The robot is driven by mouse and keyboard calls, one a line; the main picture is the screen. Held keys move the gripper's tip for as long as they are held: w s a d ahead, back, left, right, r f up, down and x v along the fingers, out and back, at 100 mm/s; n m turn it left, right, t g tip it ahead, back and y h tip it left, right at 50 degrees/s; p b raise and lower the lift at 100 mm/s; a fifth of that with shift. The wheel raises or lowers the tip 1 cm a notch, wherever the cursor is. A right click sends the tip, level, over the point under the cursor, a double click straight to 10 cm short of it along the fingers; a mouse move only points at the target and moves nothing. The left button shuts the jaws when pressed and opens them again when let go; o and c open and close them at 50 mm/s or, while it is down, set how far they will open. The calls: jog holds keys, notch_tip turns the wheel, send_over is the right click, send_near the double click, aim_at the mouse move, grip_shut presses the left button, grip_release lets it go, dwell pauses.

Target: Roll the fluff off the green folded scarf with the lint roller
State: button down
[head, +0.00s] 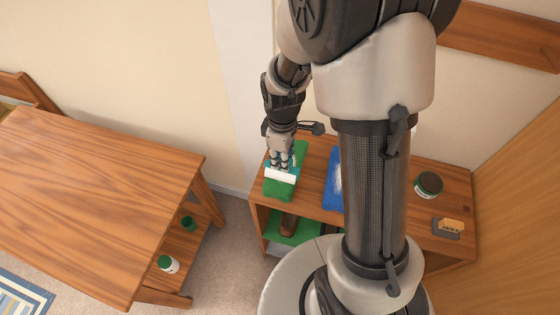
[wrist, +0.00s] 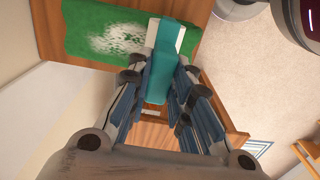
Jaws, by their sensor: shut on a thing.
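The green folded scarf (head: 278,189) lies on the left part of the wooden shelf top, and it also shows in the wrist view (wrist: 78,28). White fluff (wrist: 122,38) covers a patch near its middle in the wrist view. My gripper (head: 280,163) is shut on the teal handle of the lint roller (wrist: 159,75). The roller's white head (head: 281,175) is over the scarf, close to one end of it. I cannot tell whether the head touches the cloth. My fingers and the handle hide part of the scarf in the head view.
A blue folded cloth (head: 333,182) with white fluff lies right of the scarf, partly behind my arm. A dark round tin (head: 428,185) and a grey-and-orange item (head: 449,227) stand farther right. A large wooden table (head: 95,190) is at the left.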

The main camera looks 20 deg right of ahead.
jog(key=w+d+p, duration=0.1)
jog(key=w+d, duration=0.6)
jog(key=w, duration=0.2)
jog(key=shift+w, duration=0.15)
dwell(1.0)
jog(key=shift+s+a+f+b, duration=0.1)
jog(key=shift+s+a, duration=1.3)
jog(key=shift+s, duration=0.45)
jog(key=shift+s+a+r+b, duration=0.1)
jog(key=shift+s+a+b, duration=0.05)
jog(key=shift+s+a, duration=1.45)
jog(key=shift+s+a+f+b, duration=0.1)
jog(key=shift+s+a, duration=1.05)
jog(key=shift+s, duration=0.95)
jog(key=shift+f, duration=0.1)
jog(key=shift+w+d, duration=0.1)
